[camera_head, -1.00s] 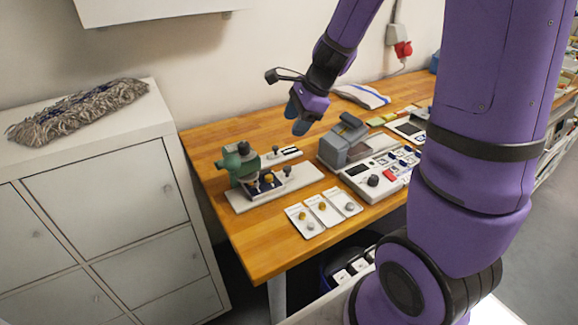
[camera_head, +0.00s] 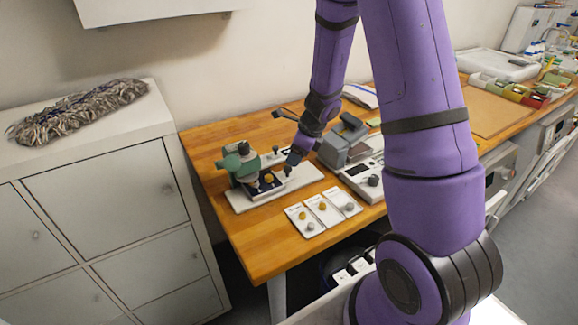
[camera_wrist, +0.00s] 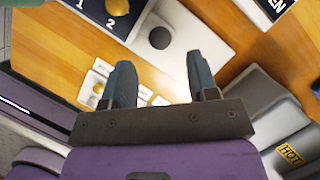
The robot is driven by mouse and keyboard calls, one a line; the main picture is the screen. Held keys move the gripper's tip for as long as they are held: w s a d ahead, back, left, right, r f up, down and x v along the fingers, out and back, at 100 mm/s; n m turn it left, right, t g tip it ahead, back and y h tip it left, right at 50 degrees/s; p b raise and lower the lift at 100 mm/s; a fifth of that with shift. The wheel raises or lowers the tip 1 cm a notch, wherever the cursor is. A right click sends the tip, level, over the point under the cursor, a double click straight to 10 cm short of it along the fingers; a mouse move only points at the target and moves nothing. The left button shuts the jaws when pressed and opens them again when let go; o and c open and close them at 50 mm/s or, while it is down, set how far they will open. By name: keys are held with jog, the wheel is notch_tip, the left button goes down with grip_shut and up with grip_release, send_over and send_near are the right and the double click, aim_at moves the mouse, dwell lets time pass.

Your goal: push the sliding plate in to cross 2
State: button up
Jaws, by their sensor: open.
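The sliding plate (camera_head: 258,189) is dark and lies on the white base (camera_head: 307,188) of a green press (camera_head: 238,163). In the wrist view the plate (camera_wrist: 93,14) shows at the top with white marks 1 and 2 and a yellow piece (camera_wrist: 117,6) on it. A dark round knob (camera_wrist: 159,38) stands on the white base, to the right of the plate in that view. My gripper (camera_head: 290,164) is low over the base by this knob, its fingers apart and empty. In the wrist view the fingertips (camera_wrist: 158,60) point toward the knob; contact cannot be told.
A grey machine (camera_head: 345,142) with a HOT label stands close to the right of my gripper. Several white cards with buttons (camera_head: 324,207) lie at the table's front edge. A white cabinet (camera_head: 105,195) with a grey mop head is at the left. Bare wood (camera_head: 225,220) shows in front of the press.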

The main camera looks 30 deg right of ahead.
aim_at(287, 168)
jog(key=shift+x, duration=2.65)
jog(key=shift+a, duration=0.1)
grip_shut()
